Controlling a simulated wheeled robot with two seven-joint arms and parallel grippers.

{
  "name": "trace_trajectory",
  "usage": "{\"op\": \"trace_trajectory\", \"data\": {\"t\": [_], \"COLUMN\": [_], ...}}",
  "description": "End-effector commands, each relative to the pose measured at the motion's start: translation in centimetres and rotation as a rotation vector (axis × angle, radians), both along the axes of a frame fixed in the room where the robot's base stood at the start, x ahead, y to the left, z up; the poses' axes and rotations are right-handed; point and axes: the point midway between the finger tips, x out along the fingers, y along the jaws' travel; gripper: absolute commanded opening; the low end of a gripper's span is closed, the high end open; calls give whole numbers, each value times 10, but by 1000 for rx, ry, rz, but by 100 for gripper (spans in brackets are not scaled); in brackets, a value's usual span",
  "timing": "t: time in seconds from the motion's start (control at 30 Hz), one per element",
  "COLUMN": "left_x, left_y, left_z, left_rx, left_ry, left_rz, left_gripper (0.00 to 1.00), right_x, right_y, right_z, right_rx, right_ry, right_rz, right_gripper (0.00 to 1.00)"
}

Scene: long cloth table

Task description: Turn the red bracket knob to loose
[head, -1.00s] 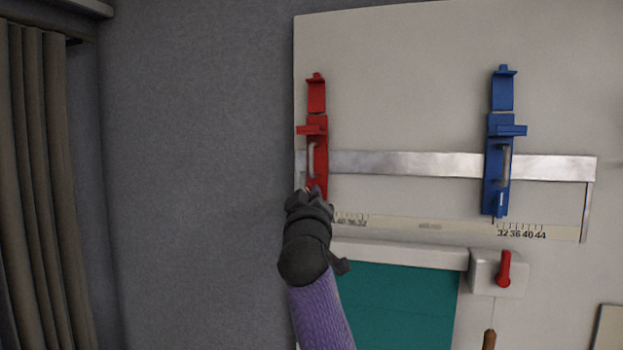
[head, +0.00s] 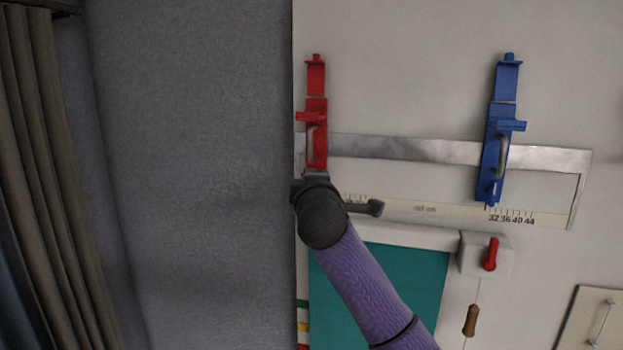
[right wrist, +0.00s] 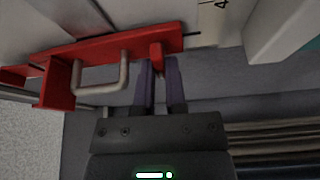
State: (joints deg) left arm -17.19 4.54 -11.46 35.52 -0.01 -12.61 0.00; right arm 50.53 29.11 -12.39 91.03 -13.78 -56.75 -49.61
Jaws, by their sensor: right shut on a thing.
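The red bracket (head: 317,150) is mounted on the metal rail at the left edge of the pale board, in the head view. My right gripper (head: 315,174) is at its lower end and hides the knob there. In the right wrist view the bracket (right wrist: 120,47) lies across the top with its grey handle. Its red knob (right wrist: 157,55) is between the two purple fingers of my right gripper (right wrist: 159,68), which are shut on it. The knob's exact angle is hard to tell. My left gripper is not in view.
A blue bracket (head: 497,140) sits on the same metal rail (head: 400,148) to the right. Below are a number scale, a teal panel (head: 400,285), a red lever (head: 492,253) and a wooden pull (head: 470,320). A curtain (head: 50,170) hangs at far left.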

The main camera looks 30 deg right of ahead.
Motion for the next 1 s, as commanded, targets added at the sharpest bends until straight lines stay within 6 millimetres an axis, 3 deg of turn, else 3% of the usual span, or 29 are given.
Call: {"op": "trace_trajectory", "data": {"t": [0.77, 0.8, 0.93, 1.0], "left_x": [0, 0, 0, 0], "left_y": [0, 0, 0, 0], "left_z": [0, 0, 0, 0], "left_rx": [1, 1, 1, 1], "left_ry": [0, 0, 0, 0], "left_rz": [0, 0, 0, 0], "left_gripper": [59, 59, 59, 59], "right_x": [0, 0, 0, 0], "right_y": [0, 0, 0, 0], "right_z": [0, 0, 0, 0], "right_rx": [-56, -56, -57, -57], "right_ry": [70, 70, 69, 69], "right_rz": [-2, -2, -1, -1], "right_gripper": [0, 21, 48, 50]}}
